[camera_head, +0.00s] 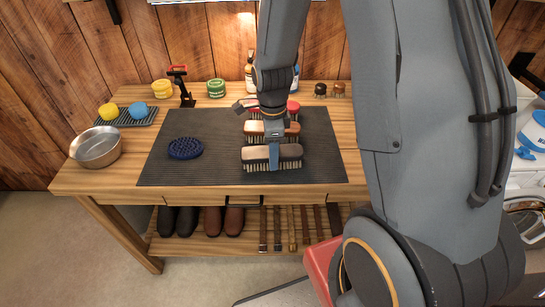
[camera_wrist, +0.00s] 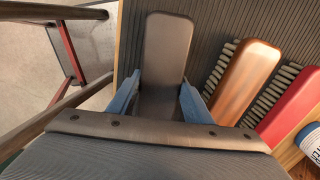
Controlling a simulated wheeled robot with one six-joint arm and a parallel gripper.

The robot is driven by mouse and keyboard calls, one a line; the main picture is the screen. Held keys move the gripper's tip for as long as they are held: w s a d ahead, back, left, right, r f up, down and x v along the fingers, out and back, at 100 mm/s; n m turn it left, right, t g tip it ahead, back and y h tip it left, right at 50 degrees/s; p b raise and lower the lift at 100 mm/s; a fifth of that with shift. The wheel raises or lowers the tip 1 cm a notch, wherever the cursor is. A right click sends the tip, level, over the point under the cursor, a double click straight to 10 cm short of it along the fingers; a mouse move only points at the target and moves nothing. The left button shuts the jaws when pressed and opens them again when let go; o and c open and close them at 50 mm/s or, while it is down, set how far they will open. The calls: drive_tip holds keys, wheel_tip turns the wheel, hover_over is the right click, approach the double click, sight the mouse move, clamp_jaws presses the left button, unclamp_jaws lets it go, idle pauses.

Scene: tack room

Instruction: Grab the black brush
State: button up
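The black brush (camera_head: 286,153) is the front one of a row on the ribbed mat (camera_head: 220,125). It has a dark back and pale bristles. In the wrist view its dark back (camera_wrist: 168,40) lies between the two blue fingers. My gripper (camera_head: 273,152) points down over it, with one finger on its near side. In the wrist view the fingertips of my gripper (camera_wrist: 162,84) lie against both long sides, with no clear gap. The brush appears to be at mat level; whether its bristles touch the mat is hard to tell.
Just behind stands a brown brush (camera_head: 291,128), then a red brush (camera_head: 293,108). A blue oval curry comb (camera_head: 185,148) lies left on the mat. A metal bowl (camera_head: 97,149), sponges on a tray (camera_head: 153,117), tins and bottles stand around the mat's left and back.

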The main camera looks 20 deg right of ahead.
drive_tip(key=c, duration=0.5)
